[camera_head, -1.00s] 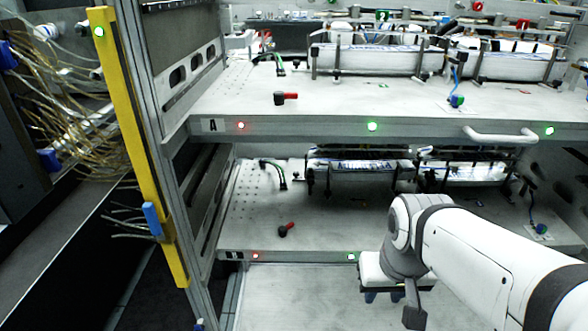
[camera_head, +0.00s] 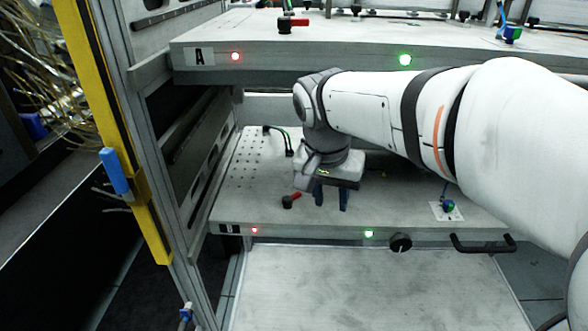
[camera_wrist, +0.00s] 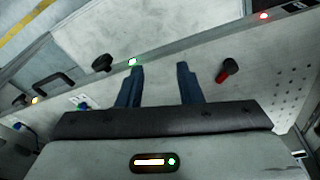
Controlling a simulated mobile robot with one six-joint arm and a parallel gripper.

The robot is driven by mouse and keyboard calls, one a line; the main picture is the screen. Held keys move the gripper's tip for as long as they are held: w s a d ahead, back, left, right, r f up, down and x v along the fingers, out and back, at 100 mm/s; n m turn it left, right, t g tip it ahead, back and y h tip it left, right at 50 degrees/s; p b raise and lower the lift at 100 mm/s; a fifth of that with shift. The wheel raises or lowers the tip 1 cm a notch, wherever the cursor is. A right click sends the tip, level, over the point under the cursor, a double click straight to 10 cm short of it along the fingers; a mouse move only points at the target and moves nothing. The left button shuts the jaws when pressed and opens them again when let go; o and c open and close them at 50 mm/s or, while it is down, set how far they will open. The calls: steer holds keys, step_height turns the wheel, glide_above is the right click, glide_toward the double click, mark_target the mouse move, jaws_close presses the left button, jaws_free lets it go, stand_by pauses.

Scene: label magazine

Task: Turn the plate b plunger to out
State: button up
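The lower plate, plate b (camera_head: 245,200), is a grey shelf below the one marked A. A round black knob (camera_head: 400,243), which looks like its plunger, sits on the front edge, right of a green light. The knob also shows in the wrist view (camera_wrist: 102,62), left of my fingers. I cannot tell its setting. My gripper (camera_head: 332,197) is above plate b, pointing down, with its two blue fingers apart and nothing between them. It also shows in the wrist view (camera_wrist: 160,80). It is behind and left of the knob, not touching it.
A red-handled lever (camera_head: 291,200) stands on plate b just left of my fingers. A black handle (camera_head: 483,244) juts from the front edge at right. A blue-green fitting (camera_head: 447,205) sits right. Space before the front edge is clear.

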steer(key=w+a+f+m+t+h+b, duration=0.1)
steer(key=w+a+f+m+b, duration=0.3)
steer(key=a, duration=0.5)
steer(key=w+a+f+m+h+b, duration=0.1)
steer(key=a+f+b, duration=0.2)
steer(key=a+b, duration=0.45)
steer(key=b, duration=0.2)
glide_toward(296, 194)
steer(key=shift+m, duration=0.3)
steer(key=x, duration=0.5)
steer(key=shift+w+d+f+b, duration=0.15)
steer(key=shift+f+b, duration=0.2)
steer(key=shift+f, duration=0.25)
steer(key=shift+w+d+f, duration=0.15)
steer(key=shift+d+f, duration=0.05)
steer(key=shift+f, duration=0.45)
